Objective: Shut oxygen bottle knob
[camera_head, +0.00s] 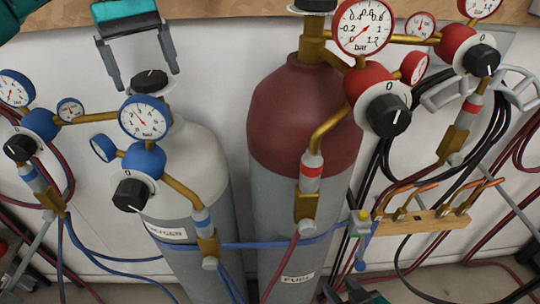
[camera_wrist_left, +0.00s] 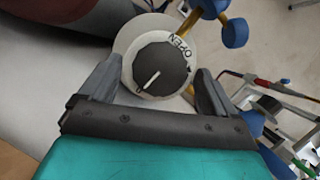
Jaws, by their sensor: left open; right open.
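The oxygen bottle (camera_head: 195,165) is the pale grey cylinder left of centre in the head view, with a label partly reading "OXYGEN". Its black top knob (camera_head: 150,82) shows larger in the left wrist view (camera_wrist_left: 162,70), on a pale disc marked "OPEN" with an arrow. The knob's white pointer line slants to the lower left there. My left gripper (camera_head: 146,80) is open, its two dark fingers on either side of the knob, with visible gaps in the wrist view.
A blue regulator (camera_head: 144,160) with gauges and its own black knob hangs in front of the oxygen bottle. A dark red fuel bottle (camera_head: 300,115) with a red regulator (camera_head: 368,82) stands to its right. Hoses and a wooden torch rack (camera_head: 425,225) fill the right side.

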